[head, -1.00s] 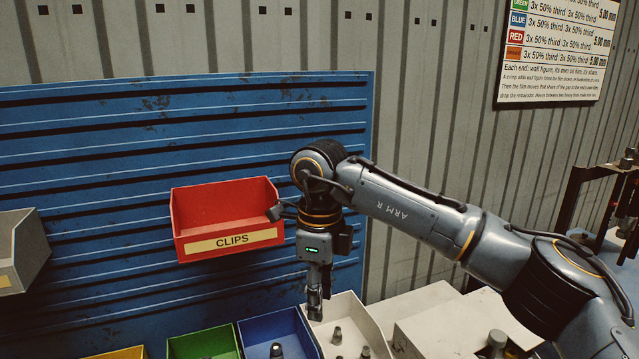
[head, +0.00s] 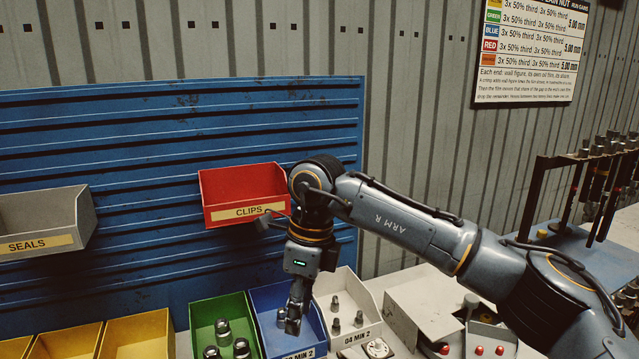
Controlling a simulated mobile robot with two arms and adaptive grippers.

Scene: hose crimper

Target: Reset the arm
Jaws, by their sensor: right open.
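My right arm comes in from the right, marked ARM R. Its gripper (head: 293,318) points down over the blue bin (head: 262,298), which holds dark metal fittings. The fingers are seen nearly edge-on and nothing shows held between them. Whether the fingertips touch the fittings or the bin cannot be told. My left gripper is out of view.
A red CLIPS bin (head: 222,183) and a grey SEALS bin (head: 60,212) hang on the blue slatted panel (head: 150,140). Green (head: 203,314), yellow (head: 138,336) and white (head: 352,285) bins stand below. A rack of tools (head: 590,180) stands at the right.

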